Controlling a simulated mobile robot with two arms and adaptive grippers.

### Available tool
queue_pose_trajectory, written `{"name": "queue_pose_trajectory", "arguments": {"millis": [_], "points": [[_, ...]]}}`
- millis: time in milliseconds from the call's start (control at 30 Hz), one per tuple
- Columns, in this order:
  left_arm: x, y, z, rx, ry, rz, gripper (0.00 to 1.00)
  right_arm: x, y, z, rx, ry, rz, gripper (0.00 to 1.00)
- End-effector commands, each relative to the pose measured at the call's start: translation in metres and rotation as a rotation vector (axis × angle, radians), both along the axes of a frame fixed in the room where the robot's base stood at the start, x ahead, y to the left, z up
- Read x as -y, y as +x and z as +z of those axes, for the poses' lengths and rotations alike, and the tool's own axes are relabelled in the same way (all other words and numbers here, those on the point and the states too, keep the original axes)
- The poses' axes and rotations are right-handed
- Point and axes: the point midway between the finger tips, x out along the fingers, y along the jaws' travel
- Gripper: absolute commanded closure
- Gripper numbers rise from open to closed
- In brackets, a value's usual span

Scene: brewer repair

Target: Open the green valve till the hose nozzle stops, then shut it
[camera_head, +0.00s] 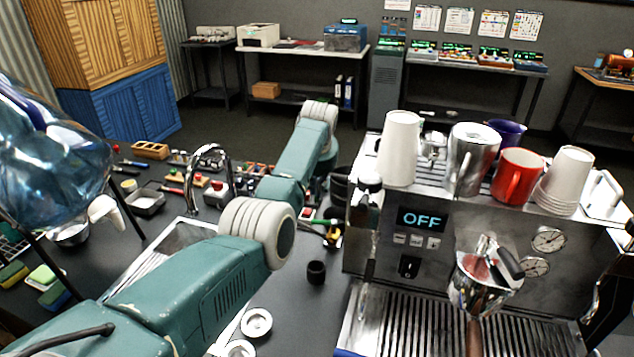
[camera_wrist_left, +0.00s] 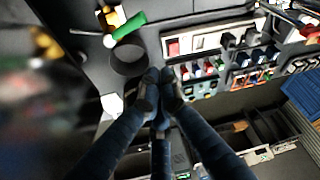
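The green valve handle (camera_head: 324,221) shows in the head view beside the coffee machine's left side, next to a small yellow part. In the left wrist view the green handle (camera_wrist_left: 129,25) lies at the upper left, with a white knob-like end, above a dark round cup or ring (camera_wrist_left: 128,58). My left gripper (camera_wrist_left: 160,77) has its dark fingers together just right of and below that ring, apart from the handle. Nothing shows between the fingertips. In the head view my teal arm hides much of this area. I cannot make out the hose nozzle. My right gripper is not in view.
The coffee machine (camera_head: 460,262), its display reading OFF, carries cups on top and stands at the right. A sink tap (camera_head: 213,160) and water jug (camera_head: 45,155) are at the left. A small black cup (camera_head: 316,271) stands on the counter. Small parts crowd the counter behind.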

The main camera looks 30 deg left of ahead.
Motion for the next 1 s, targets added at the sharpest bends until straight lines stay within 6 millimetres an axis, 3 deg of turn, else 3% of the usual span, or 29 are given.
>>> {"name": "queue_pose_trajectory", "arguments": {"millis": [200,333,733,800,1000], "points": [[-0.005,0.008,-0.029,-0.003,-0.001,-0.001,1.00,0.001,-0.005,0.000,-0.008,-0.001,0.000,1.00],[-0.007,0.013,-0.043,0.003,-0.001,0.001,1.00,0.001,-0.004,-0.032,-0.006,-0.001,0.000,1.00],[-0.010,0.016,-0.056,0.003,-0.001,0.000,1.00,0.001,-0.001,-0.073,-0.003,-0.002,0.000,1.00],[-0.009,0.016,-0.046,0.002,0.000,0.000,1.00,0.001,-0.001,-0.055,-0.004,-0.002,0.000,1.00],[-0.005,0.013,-0.047,0.001,0.001,-0.001,1.00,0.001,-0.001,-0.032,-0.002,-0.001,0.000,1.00]]}}
